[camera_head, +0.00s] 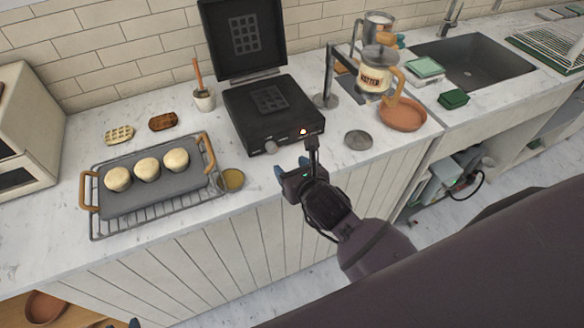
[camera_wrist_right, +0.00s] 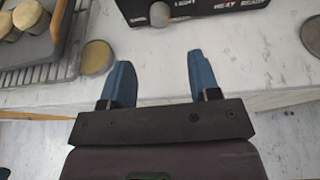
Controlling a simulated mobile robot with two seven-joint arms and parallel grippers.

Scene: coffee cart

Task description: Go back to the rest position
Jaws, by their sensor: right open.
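My right gripper (camera_head: 291,174) is at the front edge of the counter, in front of the black waffle maker. In the right wrist view its two blue fingers (camera_wrist_right: 155,85) are apart with nothing between them. The black waffle maker (camera_head: 272,112) stands on the counter with its lid raised and a small light lit at its front. Its front panel and knob show at the top of the right wrist view (camera_wrist_right: 205,8). My left gripper is not clearly in view; only a tiny blue bit shows at the bottom edge of the head view.
A grey tray (camera_head: 150,195) with wooden handles holds three round doughy pieces (camera_head: 146,168) on a wire rack. A small yellow-filled bowl (camera_head: 232,180) sits beside it. A grey disc (camera_head: 358,140), a terracotta dish (camera_head: 402,114), a jug (camera_head: 376,75) and a sink (camera_head: 475,62) are to the right.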

